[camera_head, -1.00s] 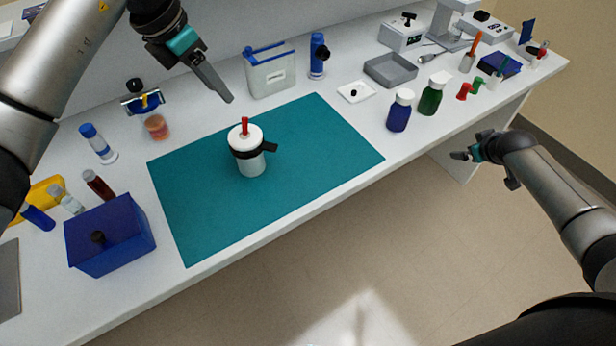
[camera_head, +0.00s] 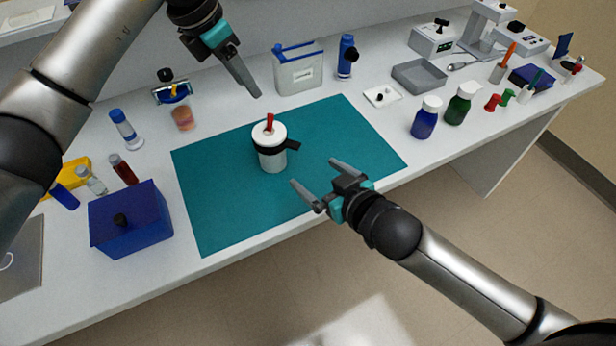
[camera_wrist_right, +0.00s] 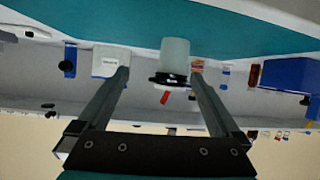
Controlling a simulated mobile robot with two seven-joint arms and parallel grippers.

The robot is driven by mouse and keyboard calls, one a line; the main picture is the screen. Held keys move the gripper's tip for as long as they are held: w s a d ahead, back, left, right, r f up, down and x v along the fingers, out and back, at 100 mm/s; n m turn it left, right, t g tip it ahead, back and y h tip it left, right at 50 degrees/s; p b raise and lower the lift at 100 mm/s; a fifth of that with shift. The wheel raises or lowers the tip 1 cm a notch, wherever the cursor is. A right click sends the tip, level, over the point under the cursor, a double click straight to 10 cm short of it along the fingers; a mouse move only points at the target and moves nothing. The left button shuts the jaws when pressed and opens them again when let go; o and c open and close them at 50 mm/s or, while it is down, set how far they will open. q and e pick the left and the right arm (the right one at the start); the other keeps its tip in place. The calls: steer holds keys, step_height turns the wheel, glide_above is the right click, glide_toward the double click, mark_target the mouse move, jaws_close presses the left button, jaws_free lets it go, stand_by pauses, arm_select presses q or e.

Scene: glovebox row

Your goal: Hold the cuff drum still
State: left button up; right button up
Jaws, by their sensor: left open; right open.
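The cuff drum (camera_head: 272,158) is a white cylinder with a black band, a black side tab and a red piece on its top. It stands upright on the teal mat (camera_head: 225,215). My right gripper (camera_head: 318,178) is open and empty, to the right and front of the drum, with its fingers pointing toward it. In the right wrist view the drum (camera_wrist_right: 174,55) shows between and beyond the open fingers (camera_wrist_right: 160,85), apart from them. My left gripper (camera_head: 257,95) is above and behind the drum, pointing down and right, apart from it; its fingers overlap in this view.
A blue box (camera_head: 130,222) and several vials stand to the left. A white container with a blue handle (camera_head: 299,70) and a blue bottle (camera_head: 346,58) are behind the mat. A grey tray (camera_head: 419,76) and two bottles (camera_head: 425,118) are right. The mat around the drum is clear.

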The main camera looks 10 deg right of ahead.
mark_target(273, 154)
steer(key=shift+s+a+r+y, duration=0.15)
steer(key=shift+s+a+r, duration=0.1)
steer(key=shift+a, duration=0.35)
steer(key=shift+s+a+r+y, duration=0.15)
steer(key=shift+s+a+r, duration=0.1)
steer(key=shift+a, duration=0.3)
steer(key=shift+w+a, duration=0.15)
steer(key=shift+a, duration=0.05)
steer(key=x, duration=1.4)
steer(key=shift+w+a, duration=0.2)
steer(key=shift+w, duration=0.15)
steer(key=shift+c, duration=0.3)
steer(key=shift+f, duration=0.1)
steer(key=c, duration=1.3)
steer(key=shift+c, duration=0.2)
